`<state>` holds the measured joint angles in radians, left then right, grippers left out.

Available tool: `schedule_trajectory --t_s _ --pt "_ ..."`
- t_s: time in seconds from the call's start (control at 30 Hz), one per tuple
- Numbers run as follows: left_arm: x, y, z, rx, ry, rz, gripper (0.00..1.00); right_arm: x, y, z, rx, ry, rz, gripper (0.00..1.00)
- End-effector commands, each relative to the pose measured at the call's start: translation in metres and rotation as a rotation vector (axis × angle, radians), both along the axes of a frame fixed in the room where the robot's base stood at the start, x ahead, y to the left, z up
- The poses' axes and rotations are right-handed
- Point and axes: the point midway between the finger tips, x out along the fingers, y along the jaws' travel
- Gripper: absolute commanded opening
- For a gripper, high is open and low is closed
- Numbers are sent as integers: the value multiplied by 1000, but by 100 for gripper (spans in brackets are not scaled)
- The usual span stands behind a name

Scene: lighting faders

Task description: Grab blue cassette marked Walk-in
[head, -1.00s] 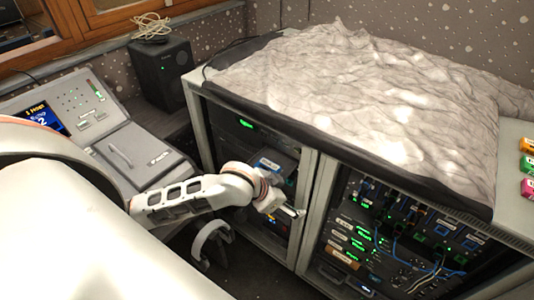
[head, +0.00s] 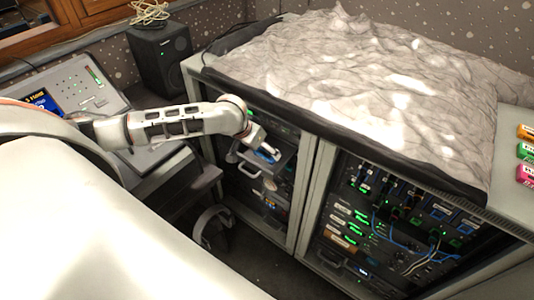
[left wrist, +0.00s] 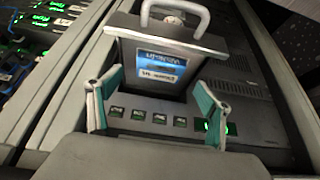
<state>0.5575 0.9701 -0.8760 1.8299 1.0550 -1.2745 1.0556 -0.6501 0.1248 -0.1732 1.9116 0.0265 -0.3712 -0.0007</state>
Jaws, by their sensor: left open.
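The blue cassette (head: 268,154) lies in a pulled-out grey drawer (head: 249,168) in the left bay of the rack cabinet. In the left wrist view its blue face (left wrist: 168,66) carries a label that appears to read Walk-in, upside down, with the drawer's handle (left wrist: 172,8) beyond it. My left gripper (head: 262,143) is just above the drawer. In the left wrist view my open left gripper (left wrist: 153,88) has its teal-padded fingers on either side of the cassette, not closed on it. Whether the pads touch it I cannot tell. My right gripper is out of view.
The cabinet's right bay (head: 400,215) holds lit modules and loose blue cables. A crumpled grey cloth (head: 350,80) covers the cabinet top. Orange, green and pink cassettes (head: 526,150) stand at the right edge. A console desk (head: 75,95) and a black speaker (head: 160,58) are at the left.

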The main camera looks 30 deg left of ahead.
Motion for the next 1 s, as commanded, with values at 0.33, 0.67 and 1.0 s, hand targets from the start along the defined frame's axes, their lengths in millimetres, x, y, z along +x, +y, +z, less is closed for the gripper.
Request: schedule_trajectory --t_s 0.33,0.67,1.0 --pt "20 -2 -33 0 -1 -1 79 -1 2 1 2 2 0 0" --pt "20 -2 -34 1 -1 -2 51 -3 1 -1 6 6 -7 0" --pt "20 -2 -33 0 -1 -1 37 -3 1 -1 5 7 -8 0"
